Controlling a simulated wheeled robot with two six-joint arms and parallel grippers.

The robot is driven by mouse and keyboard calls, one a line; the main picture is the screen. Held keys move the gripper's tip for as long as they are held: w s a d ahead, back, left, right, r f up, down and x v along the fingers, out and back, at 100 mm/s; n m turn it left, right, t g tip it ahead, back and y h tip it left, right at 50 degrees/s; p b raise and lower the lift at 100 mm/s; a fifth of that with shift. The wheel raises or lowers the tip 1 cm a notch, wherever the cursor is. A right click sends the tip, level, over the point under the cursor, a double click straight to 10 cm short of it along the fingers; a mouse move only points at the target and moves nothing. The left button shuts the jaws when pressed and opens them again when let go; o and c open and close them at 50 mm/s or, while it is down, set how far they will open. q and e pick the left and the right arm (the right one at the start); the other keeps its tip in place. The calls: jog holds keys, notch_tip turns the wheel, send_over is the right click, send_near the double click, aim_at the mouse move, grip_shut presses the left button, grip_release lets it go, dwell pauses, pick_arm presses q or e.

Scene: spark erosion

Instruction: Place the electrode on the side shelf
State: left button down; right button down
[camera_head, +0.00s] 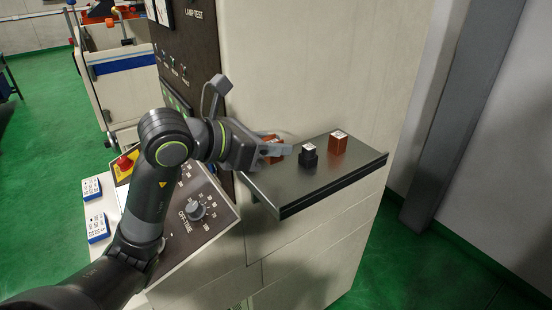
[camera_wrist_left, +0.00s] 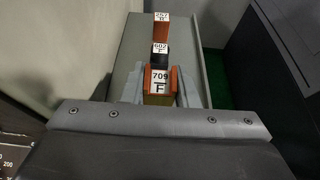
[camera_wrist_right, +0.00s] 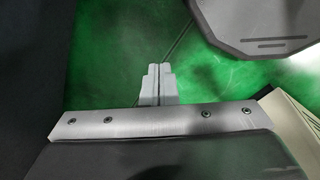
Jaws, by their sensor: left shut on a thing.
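My left gripper (camera_head: 280,150) is shut on a copper-coloured electrode (camera_wrist_left: 160,84) with a white top label reading "709 F". The electrode also shows between the fingers in the head view (camera_head: 271,156), partly hidden by them. It is at the left part of the dark side shelf (camera_head: 300,186); I cannot tell whether it touches the surface. A black electrode (camera_head: 308,157) labelled "602 F" stands upright just beyond it, and a copper one (camera_head: 338,145) stands farther right. My right gripper (camera_wrist_right: 157,84) is shut and empty above the green floor in the right wrist view.
The shelf's front and right parts are bare. A pale wall (camera_head: 310,70) rises behind it. A control panel with a grey knob (camera_head: 196,211) and a red button (camera_head: 124,162) lies to the left. A grey column (camera_head: 455,110) stands at the right.

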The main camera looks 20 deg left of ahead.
aim_at(275, 178)
pick_arm(q)
jog(key=shift+w+d+f, duration=0.25)
jog(key=shift+f, duration=0.3)
notch_tip(275, 178, down, 2)
jog(key=shift+f+p, duration=0.1)
jog(key=shift+p, duration=0.3)
jog(key=shift+s+a+f, duration=0.1)
jog(key=shift+f, duration=0.45)
pick_arm(e)
jog(key=shift+w+d+r, duration=0.6)
jog(key=shift+w, duration=0.15)
pick_arm(q)
jog(key=shift+f, duration=0.2)
jog(key=c, duration=1.1)
grip_release()
pick_arm(e)
jog(key=shift+s+f, duration=0.15)
